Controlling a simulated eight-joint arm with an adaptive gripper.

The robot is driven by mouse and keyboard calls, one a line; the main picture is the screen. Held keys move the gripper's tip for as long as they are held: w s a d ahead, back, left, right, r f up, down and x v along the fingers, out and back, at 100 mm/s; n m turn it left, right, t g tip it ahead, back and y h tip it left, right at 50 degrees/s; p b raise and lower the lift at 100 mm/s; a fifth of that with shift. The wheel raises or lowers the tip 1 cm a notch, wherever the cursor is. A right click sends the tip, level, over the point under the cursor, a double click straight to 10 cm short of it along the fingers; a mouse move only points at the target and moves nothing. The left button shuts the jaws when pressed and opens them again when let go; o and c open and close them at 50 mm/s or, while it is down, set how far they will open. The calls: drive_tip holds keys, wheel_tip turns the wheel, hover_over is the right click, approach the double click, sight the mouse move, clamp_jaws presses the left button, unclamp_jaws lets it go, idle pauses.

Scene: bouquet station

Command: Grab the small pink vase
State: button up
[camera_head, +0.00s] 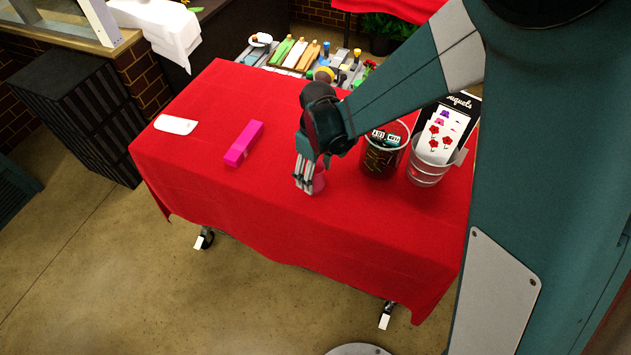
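The small pink vase (320,181) stands near the front middle of the red-covered table, and only part of it shows. My gripper (305,183) points down at the vase, with its pale fingers in front of the vase's left side. The fingers look very close to the vase or touching it. The far side of the grip is hidden, so I cannot tell whether the fingers are closed on it.
The buckets stand close right of my gripper. The table's left front is clear. A tool rack (292,56) stands behind.

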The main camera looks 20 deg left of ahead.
sight(315, 179)
drive_tip(key=shift+f, duration=1.55)
drive_tip(key=shift+c, duration=0.3)
drive_tip(key=c, duration=1.2)
drive_tip(key=shift+c, duration=0.2)
drive_tip(key=shift+r, duration=0.15)
wheel_tip(315, 179, up, 10)
